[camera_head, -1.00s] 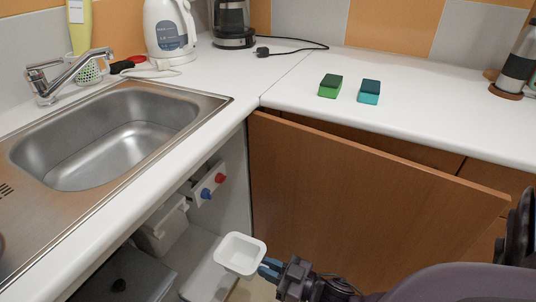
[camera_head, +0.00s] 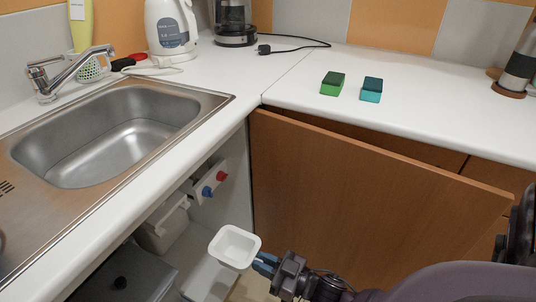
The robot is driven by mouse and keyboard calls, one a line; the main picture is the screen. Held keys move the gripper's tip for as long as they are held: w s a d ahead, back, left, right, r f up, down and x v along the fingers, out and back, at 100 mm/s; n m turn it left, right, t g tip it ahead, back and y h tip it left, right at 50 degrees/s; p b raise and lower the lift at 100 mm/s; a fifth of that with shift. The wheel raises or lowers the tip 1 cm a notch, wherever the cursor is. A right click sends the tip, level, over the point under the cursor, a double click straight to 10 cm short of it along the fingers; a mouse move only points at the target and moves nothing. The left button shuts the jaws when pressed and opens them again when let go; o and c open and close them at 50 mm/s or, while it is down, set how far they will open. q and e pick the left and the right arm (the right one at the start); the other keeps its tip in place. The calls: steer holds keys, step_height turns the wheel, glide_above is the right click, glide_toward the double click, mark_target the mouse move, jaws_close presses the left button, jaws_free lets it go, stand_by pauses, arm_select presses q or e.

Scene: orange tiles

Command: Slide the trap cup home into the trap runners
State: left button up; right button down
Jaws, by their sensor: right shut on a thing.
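The trap cup (camera_head: 235,247) is a small white square open-topped cup, held roughly upright in front of the open space under the sink. My right gripper (camera_head: 264,265) is shut on its right side, with blue fingertips at the cup wall. The trap runners cannot be told apart clearly. A white fitting (camera_head: 165,226) hangs under the counter to the left of the cup, apart from it, and its inner parts are partly hidden by the counter edge. My left gripper is not in view.
An open wooden door (camera_head: 350,190) stands right of the cup. A white panel with blue and red knobs (camera_head: 211,183) is on the cabinet's inner side. A grey lidded bin (camera_head: 122,275) stands below. The counter front edge (camera_head: 130,198) overhangs the cabinet.

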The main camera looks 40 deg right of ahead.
mark_target(222, 245)
steer(key=shift+f+x, duration=0.2)
steer(key=shift+x, duration=2.7)
steer(key=shift+f+x, duration=0.15)
steer(key=shift+x, duration=2.8)
steer(key=b+x, duration=0.1)
steer(key=x, duration=0.9)
steer(key=shift+f, duration=0.45)
steer(key=shift+w+a, duration=0.1)
steer(key=shift+w, duration=0.15)
steer(key=c, duration=1.1)
jaws_free()
steer(key=shift+o, duration=0.2)
steer(key=p+v, duration=0.2)
steer(key=v, duration=0.8)
steer(key=shift+s, duration=0.4)
